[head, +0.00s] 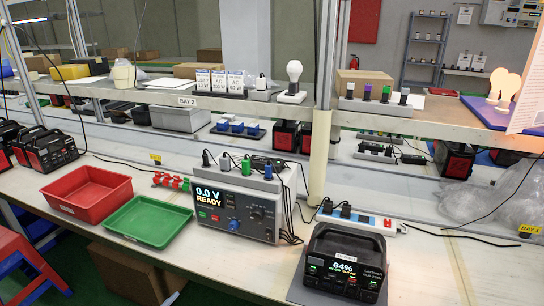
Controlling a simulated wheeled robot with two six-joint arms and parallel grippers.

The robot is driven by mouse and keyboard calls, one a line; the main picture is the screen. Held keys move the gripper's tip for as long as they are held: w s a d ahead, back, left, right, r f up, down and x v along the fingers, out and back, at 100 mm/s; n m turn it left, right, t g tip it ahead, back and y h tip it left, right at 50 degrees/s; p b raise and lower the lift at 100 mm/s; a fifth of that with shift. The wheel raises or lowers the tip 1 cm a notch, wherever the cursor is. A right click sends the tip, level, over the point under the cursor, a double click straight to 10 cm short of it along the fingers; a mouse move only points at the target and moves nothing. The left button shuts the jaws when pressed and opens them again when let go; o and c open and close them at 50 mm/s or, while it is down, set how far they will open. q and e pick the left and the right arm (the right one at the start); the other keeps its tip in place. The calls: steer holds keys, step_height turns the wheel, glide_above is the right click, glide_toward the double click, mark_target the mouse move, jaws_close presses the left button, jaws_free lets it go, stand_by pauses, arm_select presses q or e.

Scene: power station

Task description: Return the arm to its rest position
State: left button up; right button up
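Neither of my grippers shows in the head view, and I cannot see either arm clearly. The workbench (110,232) in front of me carries a grey power supply unit (236,207) with a lit display reading 0.0 V READY. Several plugs stand on its top. A red tray (88,192) and a green tray (149,221) stand on the left; both look empty.
A shelf (440,112) runs above the bench with a light bulb (293,80) and boxes on it. A post (319,155) stands behind the power supply. A power strip (352,219) lies behind the power station. Black power units (45,148) stand far left. Crumpled plastic lies at right.

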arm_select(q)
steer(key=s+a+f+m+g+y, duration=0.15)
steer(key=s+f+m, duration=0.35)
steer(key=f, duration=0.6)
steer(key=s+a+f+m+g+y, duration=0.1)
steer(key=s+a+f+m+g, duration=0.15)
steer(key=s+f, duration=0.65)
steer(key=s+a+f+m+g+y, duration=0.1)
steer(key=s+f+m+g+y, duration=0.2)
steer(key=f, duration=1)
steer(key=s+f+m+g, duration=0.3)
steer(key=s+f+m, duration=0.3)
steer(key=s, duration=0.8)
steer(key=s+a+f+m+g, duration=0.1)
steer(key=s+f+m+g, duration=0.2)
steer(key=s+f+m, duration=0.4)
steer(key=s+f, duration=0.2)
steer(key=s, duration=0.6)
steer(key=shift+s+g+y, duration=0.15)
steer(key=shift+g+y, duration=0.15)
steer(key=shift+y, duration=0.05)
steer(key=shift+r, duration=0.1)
